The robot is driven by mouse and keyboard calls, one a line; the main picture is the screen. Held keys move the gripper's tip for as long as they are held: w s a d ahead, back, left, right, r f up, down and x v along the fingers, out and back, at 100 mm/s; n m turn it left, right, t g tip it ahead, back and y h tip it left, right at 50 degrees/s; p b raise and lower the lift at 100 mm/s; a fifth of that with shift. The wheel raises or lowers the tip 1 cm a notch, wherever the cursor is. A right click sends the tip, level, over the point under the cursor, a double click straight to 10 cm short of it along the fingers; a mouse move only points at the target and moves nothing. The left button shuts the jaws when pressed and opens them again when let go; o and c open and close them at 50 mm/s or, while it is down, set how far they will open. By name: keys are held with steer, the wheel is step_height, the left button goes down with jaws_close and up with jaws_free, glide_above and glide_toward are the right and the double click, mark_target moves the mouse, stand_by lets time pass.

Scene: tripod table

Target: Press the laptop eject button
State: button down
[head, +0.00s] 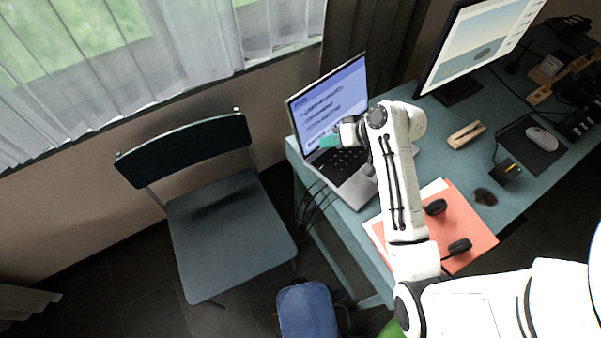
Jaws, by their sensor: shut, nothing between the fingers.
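An open laptop (329,110) stands at the left end of the blue-green table (464,97). Its screen is lit with text on a pale blue page. Its black keyboard (342,163) is partly covered by my arm. My gripper (328,142), with teal fingers, is shut and empty. It appears in front of the lower part of the screen, over the back of the keyboard. I cannot tell whether it touches the laptop. No eject button can be made out at this size.
A monitor (479,45) stands behind to the right. An orange folder (469,222) with black headphones (459,246) lies at the table's front. A stapler-like wooden object (466,134) and a mouse (541,139) lie right. A dark chair (228,222) and blue bag (308,311) stand on the floor.

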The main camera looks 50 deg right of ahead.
steer(key=shift+w+a+r, duration=0.1)
steer(key=shift+w, duration=0.05)
stand_by(0.3)
steer(key=b, duration=0.8)
glide_above(325, 168)
step_height(325, 168, down, 8)
steer(key=shift+r, duration=0.25)
steer(key=shift+f, duration=0.7)
steer(key=shift+f, duration=0.15)
stand_by(0.7)
steer(key=shift+f, duration=0.25)
steer(key=shift+f, duration=0.3)
stand_by(0.6)
steer(key=shift+r, duration=0.15)
steer(key=shift+r+p, duration=0.6)
steer(key=shift+p, duration=0.1)
